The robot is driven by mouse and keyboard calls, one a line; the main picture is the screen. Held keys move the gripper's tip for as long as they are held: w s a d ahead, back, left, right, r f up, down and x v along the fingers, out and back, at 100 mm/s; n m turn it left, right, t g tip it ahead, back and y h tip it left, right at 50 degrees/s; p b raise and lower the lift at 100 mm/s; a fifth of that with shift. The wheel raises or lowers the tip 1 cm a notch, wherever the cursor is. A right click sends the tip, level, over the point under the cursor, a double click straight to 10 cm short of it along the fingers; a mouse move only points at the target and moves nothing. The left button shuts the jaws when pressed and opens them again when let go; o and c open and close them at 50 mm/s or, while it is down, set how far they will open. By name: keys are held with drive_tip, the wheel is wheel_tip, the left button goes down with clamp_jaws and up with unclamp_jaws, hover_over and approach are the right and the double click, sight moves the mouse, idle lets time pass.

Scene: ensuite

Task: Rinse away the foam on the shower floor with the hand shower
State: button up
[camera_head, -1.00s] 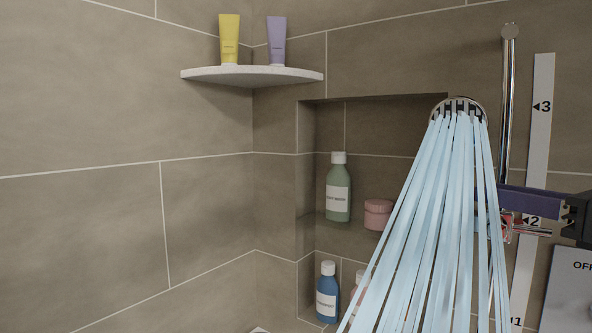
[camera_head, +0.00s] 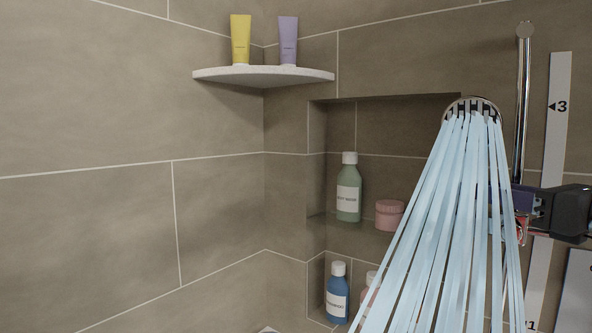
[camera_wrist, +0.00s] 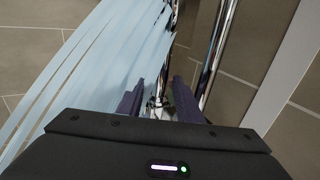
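The hand shower (camera_head: 472,108) is in the upper right of the head view. It faces down, and a broad fan of pale blue water (camera_head: 440,220) pours from it. It seems to sit in a bracket on the chrome rail (camera_head: 523,100). My gripper (camera_wrist: 158,97) is at the right, beside the rail at bracket height. In the wrist view its two dark purple fingers stand apart, with chrome parts showing beyond the gap; I cannot tell whether they touch anything. The foam and nearly all the shower floor are out of view.
A wall niche holds a green bottle (camera_head: 348,195), a pink jar (camera_head: 389,214) and a blue bottle (camera_head: 337,295). A corner shelf (camera_head: 264,76) carries a yellow tube (camera_head: 240,40) and a purple tube (camera_head: 288,42). A numbered white strip (camera_head: 558,120) stands right of the rail.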

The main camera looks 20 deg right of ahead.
sight(465, 204)
drive_tip(key=shift+w+a, duration=0.2)
drive_tip(key=shift+w, duration=0.75)
drive_tip(key=shift+w+a, duration=0.15)
drive_tip(key=shift+w, duration=0.75)
drive_tip(key=shift+c, duration=0.4)
clamp_jaws()
